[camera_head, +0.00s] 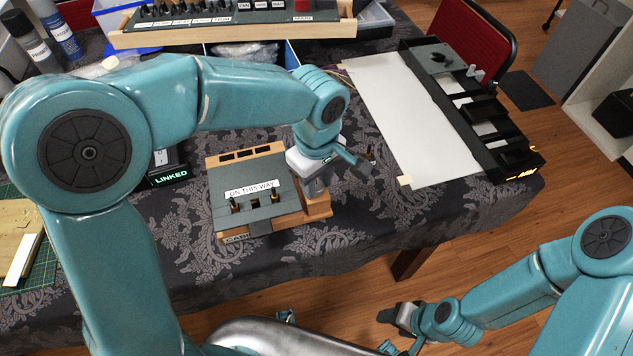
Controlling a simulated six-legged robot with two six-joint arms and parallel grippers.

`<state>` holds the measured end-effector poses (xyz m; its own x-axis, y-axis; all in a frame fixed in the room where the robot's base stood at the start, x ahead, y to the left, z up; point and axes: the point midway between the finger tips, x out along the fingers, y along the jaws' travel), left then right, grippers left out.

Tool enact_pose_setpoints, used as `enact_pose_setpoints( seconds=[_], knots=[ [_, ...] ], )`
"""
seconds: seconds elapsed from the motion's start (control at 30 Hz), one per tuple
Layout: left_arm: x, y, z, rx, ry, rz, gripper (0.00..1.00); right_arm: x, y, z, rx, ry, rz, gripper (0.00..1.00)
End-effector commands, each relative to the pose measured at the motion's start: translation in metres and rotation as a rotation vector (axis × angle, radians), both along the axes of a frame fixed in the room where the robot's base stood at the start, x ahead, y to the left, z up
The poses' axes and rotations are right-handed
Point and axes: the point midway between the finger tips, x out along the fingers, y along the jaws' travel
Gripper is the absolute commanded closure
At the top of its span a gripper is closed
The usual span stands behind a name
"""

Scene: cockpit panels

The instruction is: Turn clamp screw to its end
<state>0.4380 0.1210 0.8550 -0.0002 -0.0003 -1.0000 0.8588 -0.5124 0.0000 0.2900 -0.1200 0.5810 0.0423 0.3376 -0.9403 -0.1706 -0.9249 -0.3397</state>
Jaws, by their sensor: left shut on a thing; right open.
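A wooden box with a dark sloped panel (262,180), labelled "ON THIS WAY", stands on the patterned table. Two small dark pegs with brass-coloured bases stick up from its front. My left gripper (345,163) is at the box's right side, shut on what appears to be the clamp screw. The gripper hides most of the screw, so its turn angle cannot be told. A small dark and brass-coloured tip (371,154) shows just beyond the fingers. My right gripper (388,315) is open and empty, low in front of the table over the wooden floor.
A white sheet (398,115) and a long black panel (475,110) lie to the right on the table. A "LINKED" sign (170,177) is left of the box. A wooden-edged switch panel (235,30) stands at the back. The cloth in front of the box is clear.

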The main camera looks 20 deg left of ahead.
Motion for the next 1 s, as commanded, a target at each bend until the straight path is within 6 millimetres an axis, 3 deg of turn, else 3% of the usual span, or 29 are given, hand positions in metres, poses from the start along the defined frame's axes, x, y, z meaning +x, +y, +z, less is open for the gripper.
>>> enact_pose_setpoints(
  seconds=[0.4, 1.0],
  knots=[
    [0.0006, 0.0009, 0.0003, 0.001, -0.004, 0.214, 0.97, 0.0, 0.0, -0.0106, 0.0, 0.0, 0.0, 0.41],
    [0.0006, 0.0013, 0.001, 0.002, -0.003, 0.256, 0.97, 0.0, 0.0, -0.0116, 0.0, 0.0, 0.0, 0.41]
  ],
)
